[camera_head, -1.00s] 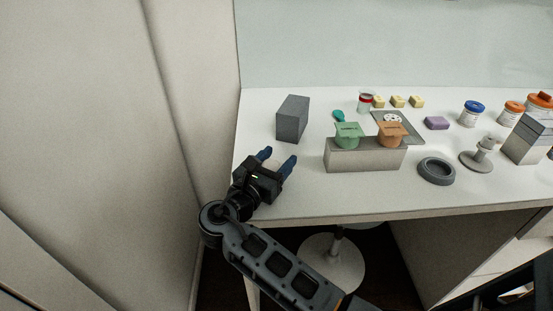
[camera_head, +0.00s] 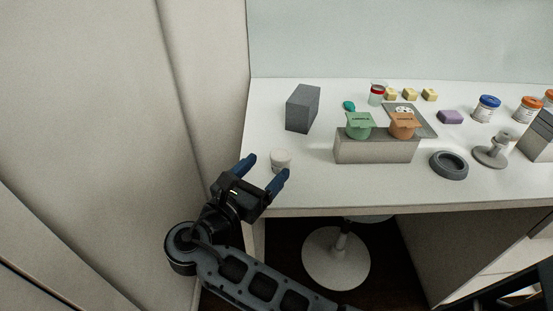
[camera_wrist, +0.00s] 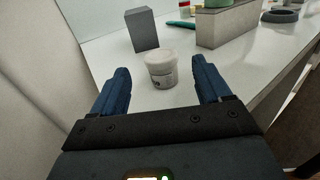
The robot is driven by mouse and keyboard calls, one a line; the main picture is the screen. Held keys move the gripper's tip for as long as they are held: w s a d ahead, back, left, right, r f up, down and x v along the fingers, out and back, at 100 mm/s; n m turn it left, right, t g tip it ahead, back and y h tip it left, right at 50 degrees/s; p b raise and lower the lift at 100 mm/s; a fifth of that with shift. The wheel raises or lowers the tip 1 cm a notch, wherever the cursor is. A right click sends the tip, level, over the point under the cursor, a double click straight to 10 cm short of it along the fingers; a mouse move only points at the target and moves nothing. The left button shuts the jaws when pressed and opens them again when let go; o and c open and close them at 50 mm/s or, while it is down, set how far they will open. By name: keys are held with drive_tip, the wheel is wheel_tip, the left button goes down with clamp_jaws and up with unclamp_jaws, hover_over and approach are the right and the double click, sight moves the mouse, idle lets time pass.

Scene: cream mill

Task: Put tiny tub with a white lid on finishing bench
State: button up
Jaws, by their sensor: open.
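The tiny tub with a white lid (camera_head: 281,160) stands upright on the white bench (camera_head: 310,190), near its left front corner. It also shows in the wrist view (camera_wrist: 161,69), centred just beyond my fingertips. My gripper (camera_head: 264,166) is open and empty, with its two blue fingers pointing toward the tub. In the wrist view the fingers (camera_wrist: 163,76) lie left and right of the tub, apart from it. I cannot tell which bench is the finishing bench.
A grey block (camera_head: 302,108) stands behind the tub. A grey stand (camera_head: 376,149) with a green tub (camera_head: 360,126) and an orange tub (camera_head: 403,125) is to the right. A grey ring (camera_head: 449,165) lies farther right. A wall borders the left side.

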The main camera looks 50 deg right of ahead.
drive_tip(key=shift+s+a, duration=0.1)
drive_tip(key=shift+a, duration=1.5)
